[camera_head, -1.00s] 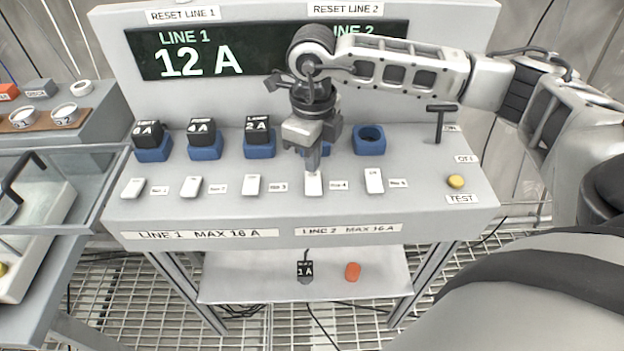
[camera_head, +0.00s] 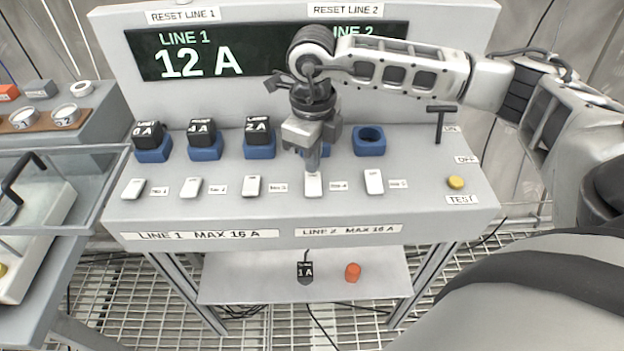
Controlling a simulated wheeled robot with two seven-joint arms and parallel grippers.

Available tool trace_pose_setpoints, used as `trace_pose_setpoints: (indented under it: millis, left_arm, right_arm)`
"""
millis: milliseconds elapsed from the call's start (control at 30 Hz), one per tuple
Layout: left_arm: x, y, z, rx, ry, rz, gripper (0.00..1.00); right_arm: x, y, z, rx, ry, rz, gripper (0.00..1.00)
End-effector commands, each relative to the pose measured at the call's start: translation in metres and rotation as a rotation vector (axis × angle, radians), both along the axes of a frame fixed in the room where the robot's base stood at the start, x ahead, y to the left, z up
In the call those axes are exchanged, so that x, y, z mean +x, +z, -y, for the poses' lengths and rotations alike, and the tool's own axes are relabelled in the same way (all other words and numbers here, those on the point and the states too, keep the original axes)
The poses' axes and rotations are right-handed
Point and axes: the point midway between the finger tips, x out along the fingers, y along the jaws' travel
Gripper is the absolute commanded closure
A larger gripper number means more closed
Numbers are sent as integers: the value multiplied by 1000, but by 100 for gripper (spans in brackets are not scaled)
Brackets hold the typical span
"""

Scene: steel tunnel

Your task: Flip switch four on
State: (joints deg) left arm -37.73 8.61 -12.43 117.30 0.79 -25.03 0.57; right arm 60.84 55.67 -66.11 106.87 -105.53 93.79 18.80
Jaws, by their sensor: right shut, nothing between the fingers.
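Switch four (camera_head: 313,187) is a small white rocker on the sloped grey panel (camera_head: 340,212), fourth from the left in a row of several white switches, with a small label on its right. My right gripper (camera_head: 312,168) is shut and empty, pointing down, its tips at the far end of switch four. I cannot tell whether they touch it. The gripper partly hides the blue socket behind the switch. The display (camera_head: 200,62) reads LINE 1, 12 A; my arm covers most of the LINE 2 part. My left gripper is not in view.
Black plugs sit in the three left blue sockets (camera_head: 259,150); the rightmost blue socket (camera_head: 369,147) is empty. A T-handle (camera_head: 439,120) and yellow TEST button (camera_head: 456,183) are at right. A black 1 A plug (camera_head: 305,272) and orange piece (camera_head: 353,272) lie on the lower shelf.

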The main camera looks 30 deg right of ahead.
Motion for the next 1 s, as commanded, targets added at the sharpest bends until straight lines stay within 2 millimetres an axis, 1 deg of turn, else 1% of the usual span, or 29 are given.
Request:
trace_pose_setpoints:
  millis: [567,1000]
  left_arm:
    - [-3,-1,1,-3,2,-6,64]
    - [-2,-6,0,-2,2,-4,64]
  right_arm:
    - [0,0,0,0,0,0,100]
    - [0,-7,0,0,0,0,100]
